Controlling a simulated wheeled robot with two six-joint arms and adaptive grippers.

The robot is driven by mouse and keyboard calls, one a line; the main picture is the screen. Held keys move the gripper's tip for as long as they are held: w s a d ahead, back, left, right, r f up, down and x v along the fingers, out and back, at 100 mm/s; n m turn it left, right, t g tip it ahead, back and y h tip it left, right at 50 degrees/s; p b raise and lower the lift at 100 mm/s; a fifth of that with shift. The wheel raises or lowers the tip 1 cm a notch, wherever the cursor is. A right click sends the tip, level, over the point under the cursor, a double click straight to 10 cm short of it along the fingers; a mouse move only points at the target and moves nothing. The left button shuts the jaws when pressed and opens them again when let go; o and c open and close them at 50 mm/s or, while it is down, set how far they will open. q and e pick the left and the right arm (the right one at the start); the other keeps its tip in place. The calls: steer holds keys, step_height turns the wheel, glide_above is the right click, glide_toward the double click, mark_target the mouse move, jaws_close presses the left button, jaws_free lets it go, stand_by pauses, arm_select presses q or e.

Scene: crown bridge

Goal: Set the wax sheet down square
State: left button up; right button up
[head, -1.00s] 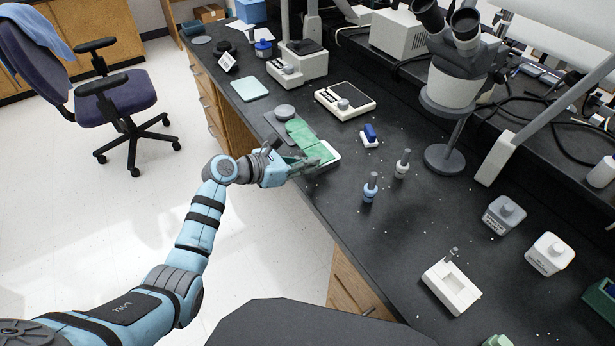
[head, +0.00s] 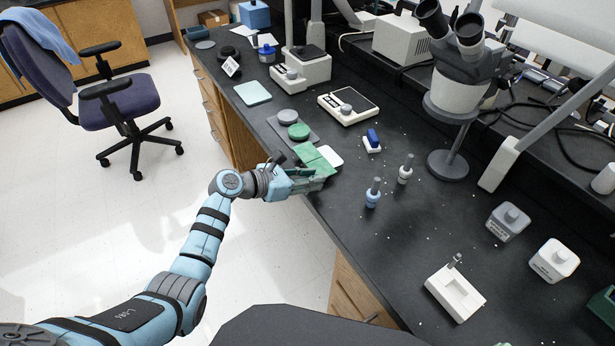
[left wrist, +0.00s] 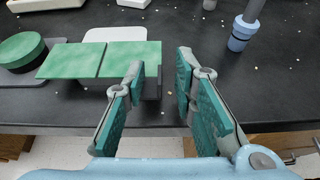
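The green wax sheet (head: 317,159) is near the bench's front edge. In the left wrist view the sheet (left wrist: 105,60) shows as two flat panels with a seam between them. A white rounded plate (head: 332,154) lies beyond it, partly covered from view; it also shows in the left wrist view (left wrist: 115,34). I cannot tell whether the sheet touches the plate. My left gripper (head: 318,178) is at the sheet's near side. In the left wrist view its fingers (left wrist: 164,85) are apart with nothing gripped between them. The left finger overlaps the sheet's right end. My right gripper is out of view.
A scale (head: 348,103) stands behind. A blue bottle (head: 373,193) and a grey-white bottle (head: 405,169) stand to the right. The bench front (head: 345,240) is clear.

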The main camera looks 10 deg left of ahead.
arm_select(q)
steer(key=p+v, duration=0.4)
steer(key=v, duration=1)
steer(key=shift+r, duration=0.35)
steer(key=shift+s, duration=0.1)
